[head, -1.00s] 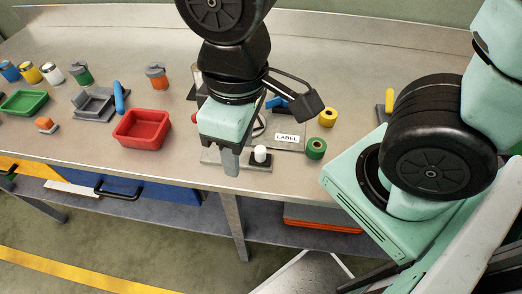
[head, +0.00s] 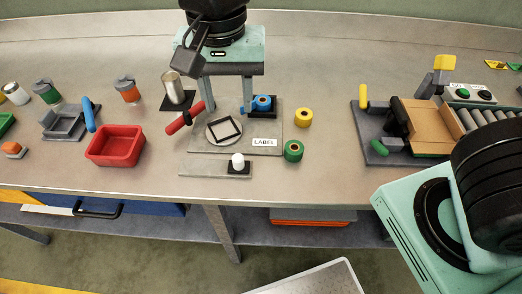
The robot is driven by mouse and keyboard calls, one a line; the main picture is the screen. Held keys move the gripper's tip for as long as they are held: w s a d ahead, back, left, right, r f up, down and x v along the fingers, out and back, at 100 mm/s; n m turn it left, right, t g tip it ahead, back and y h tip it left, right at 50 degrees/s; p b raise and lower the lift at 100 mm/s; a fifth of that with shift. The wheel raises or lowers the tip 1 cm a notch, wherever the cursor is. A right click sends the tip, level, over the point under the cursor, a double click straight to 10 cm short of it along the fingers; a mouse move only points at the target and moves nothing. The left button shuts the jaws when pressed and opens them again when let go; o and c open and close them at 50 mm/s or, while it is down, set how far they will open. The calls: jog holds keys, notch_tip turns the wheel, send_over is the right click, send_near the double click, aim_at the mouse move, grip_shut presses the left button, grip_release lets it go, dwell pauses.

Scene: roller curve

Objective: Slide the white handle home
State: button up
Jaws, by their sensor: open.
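The white handle (head: 238,160) is a short upright knob on a small black block. The block sits near the right end of a flat grey strip (head: 205,168) at the front of the station. My gripper (head: 228,107) is open, its two fingers pointing down with a wide gap between them. It is above and behind the handle, over the back part of the grey station plate, and is apart from the handle. Nothing shows between the fingers.
A red handle (head: 185,117), a metal cylinder (head: 172,86), a blue roll (head: 262,103) and a round disc (head: 224,128) are near the gripper. A red tray (head: 115,146) is left. The bench front edge is close to the strip.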

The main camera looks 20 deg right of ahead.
aim_at(238, 157)
notch_tip(238, 157, down, 17)
jog(key=shift+w+d+f, duration=0.15)
dwell(0.5)
